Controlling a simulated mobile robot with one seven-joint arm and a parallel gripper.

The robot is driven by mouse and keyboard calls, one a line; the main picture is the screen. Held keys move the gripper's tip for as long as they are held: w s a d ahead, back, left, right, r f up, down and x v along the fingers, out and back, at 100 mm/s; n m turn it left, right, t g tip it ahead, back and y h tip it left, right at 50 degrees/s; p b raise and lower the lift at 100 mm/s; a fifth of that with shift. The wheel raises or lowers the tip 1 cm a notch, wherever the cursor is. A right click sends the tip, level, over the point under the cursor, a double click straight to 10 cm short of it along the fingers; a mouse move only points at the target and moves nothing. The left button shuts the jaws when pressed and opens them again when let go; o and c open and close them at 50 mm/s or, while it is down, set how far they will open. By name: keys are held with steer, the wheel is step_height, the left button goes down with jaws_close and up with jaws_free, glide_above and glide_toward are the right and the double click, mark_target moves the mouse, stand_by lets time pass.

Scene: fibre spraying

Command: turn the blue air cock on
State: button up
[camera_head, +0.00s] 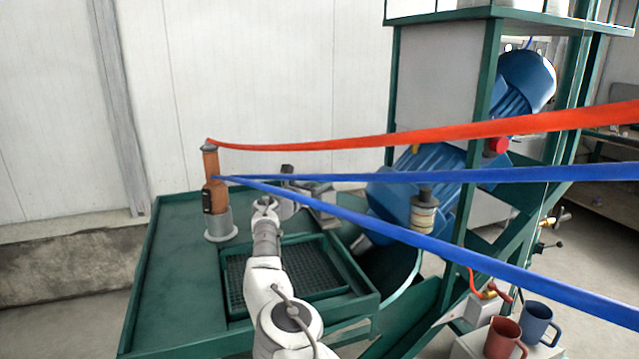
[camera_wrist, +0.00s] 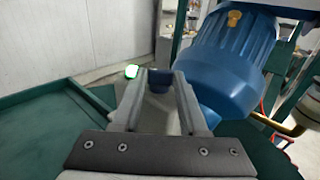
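I cannot pick out the blue air cock for certain. Small valve fittings (camera_head: 546,222) show at the right of the head view, by the green frame; their handle colours are too small to tell. My gripper (camera_wrist: 160,78) is open in the wrist view, its two grey fingers apart. A dark blue part shows between the fingertips, seemingly beyond them; contact is not visible. In the head view my arm reaches over the green table, and its end is partly hard to make out near the blue motor, well left of the fittings.
The blue motor (camera_head: 425,185) also fills the upper right of the wrist view (camera_wrist: 228,60). Red (camera_head: 400,138) and blue (camera_head: 450,174) hoses cross the head view. Red (camera_head: 503,340) and blue (camera_head: 536,322) mugs stand lower right.

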steer(key=o, duration=0.4)
steer(key=shift+c, duration=0.2)
steer(key=b+v, duration=0.1)
steer(key=v, duration=1.6)
steer(key=shift+s+a, duration=0.1)
steer(key=shift+s, duration=0.05)
